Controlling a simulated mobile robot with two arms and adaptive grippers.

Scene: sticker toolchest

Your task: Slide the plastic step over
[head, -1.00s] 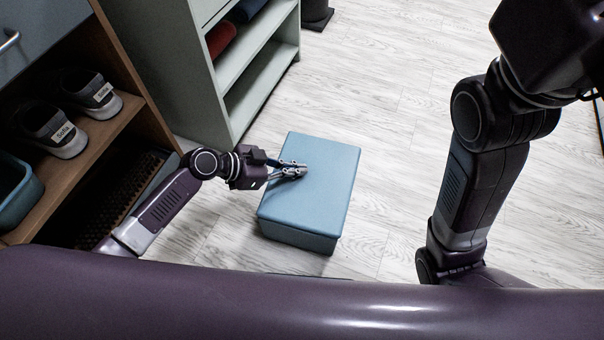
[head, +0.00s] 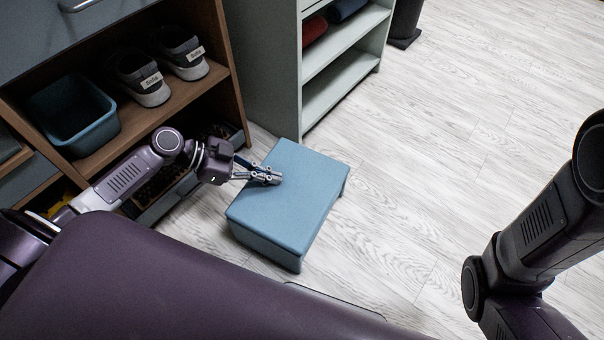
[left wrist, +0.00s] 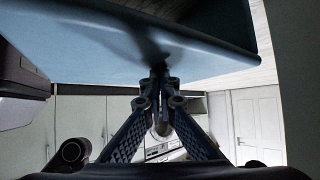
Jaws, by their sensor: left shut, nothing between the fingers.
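The plastic step (head: 310,178) is a blue, box-like stool standing upright on the floor, in the middle of the head view. My left gripper (head: 275,177) is shut and empty, with its fingertips over the step's top, near its left edge. In the left wrist view the step (left wrist: 120,45) fills the upper part as a blue surface. The left fingertips (left wrist: 160,72) meet at its edge there and look to be touching or very close; I cannot tell which. My right arm shows at the right edge of the head view, but its gripper does not.
A pale green shelf unit (head: 277,75) stands close behind the step. A wooden cabinet at left holds shoes (head: 142,78) and a blue bin (head: 72,112). A dark stand (head: 404,38) is at the back. The pale wood floor (head: 450,150) is clear to the right.

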